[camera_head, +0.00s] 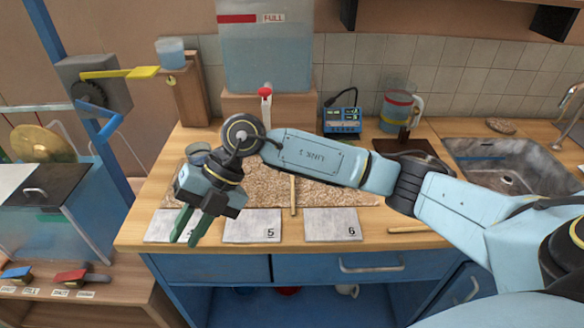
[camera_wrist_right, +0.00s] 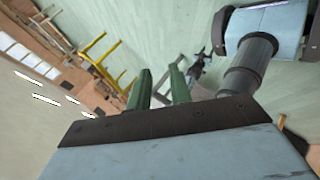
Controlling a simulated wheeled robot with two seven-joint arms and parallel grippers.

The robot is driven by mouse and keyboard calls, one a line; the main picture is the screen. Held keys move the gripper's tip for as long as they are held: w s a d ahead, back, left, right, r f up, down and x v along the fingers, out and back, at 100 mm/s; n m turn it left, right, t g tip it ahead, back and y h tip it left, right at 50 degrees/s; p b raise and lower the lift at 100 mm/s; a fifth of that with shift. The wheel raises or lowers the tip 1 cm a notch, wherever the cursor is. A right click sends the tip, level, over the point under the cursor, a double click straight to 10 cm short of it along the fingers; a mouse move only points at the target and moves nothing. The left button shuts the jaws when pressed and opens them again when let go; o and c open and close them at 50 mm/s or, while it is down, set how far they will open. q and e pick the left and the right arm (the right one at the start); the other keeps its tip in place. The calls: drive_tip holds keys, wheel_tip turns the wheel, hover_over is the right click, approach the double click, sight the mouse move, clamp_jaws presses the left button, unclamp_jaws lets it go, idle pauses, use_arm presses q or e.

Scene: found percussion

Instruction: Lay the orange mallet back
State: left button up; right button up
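I cannot make out an orange mallet head in either view. Another pale stick (camera_head: 406,229) lies at the counter's front edge, right of the plate marked 6. My right gripper (camera_head: 184,242) points down over the counter's front left edge, near the leftmost plate. Its green fingers are apart, and nothing shows between them in the right wrist view (camera_wrist_right: 159,69). My left gripper is not in view.
Grey plates marked 5 (camera_head: 250,227) and 6 (camera_head: 333,226) line the counter front. A jug (camera_head: 397,108), a blue meter (camera_head: 342,121) and a sink (camera_head: 510,165) stand behind. A lower left shelf holds blue (camera_head: 16,272) and red (camera_head: 70,276) items.

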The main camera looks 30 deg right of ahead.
drive_tip(key=w+d+m+h, duration=0.1)
drive_tip(key=w+d+h, duration=0.15)
drive_tip(key=d, duration=0.35)
drive_tip(key=w+d+m+h, duration=0.1)
drive_tip(key=d+h, duration=0.3)
drive_tip(key=d, duration=0.1)
drive_tip(key=m+h, duration=0.2)
drive_tip(key=h, duration=0.2)
hover_over(293, 208)
drive_tip(key=a, duration=0.2)
drive_tip(key=f, duration=0.5)
drive_tip(key=shift+d+f, duration=0.1)
drive_tip(key=shift+d, duration=0.15)
drive_tip(key=shift+w+d+f+b, duration=0.1)
drive_tip(key=shift+d+f+b, duration=0.15)
drive_tip(key=shift+f, duration=1.2)
drive_tip(key=shift+d+f+b, duration=0.1)
drive_tip(key=shift+d+f, duration=0.2)
drive_tip(key=shift+f, duration=1.15)
drive_tip(key=shift+f, duration=0.1)
clamp_jaws()
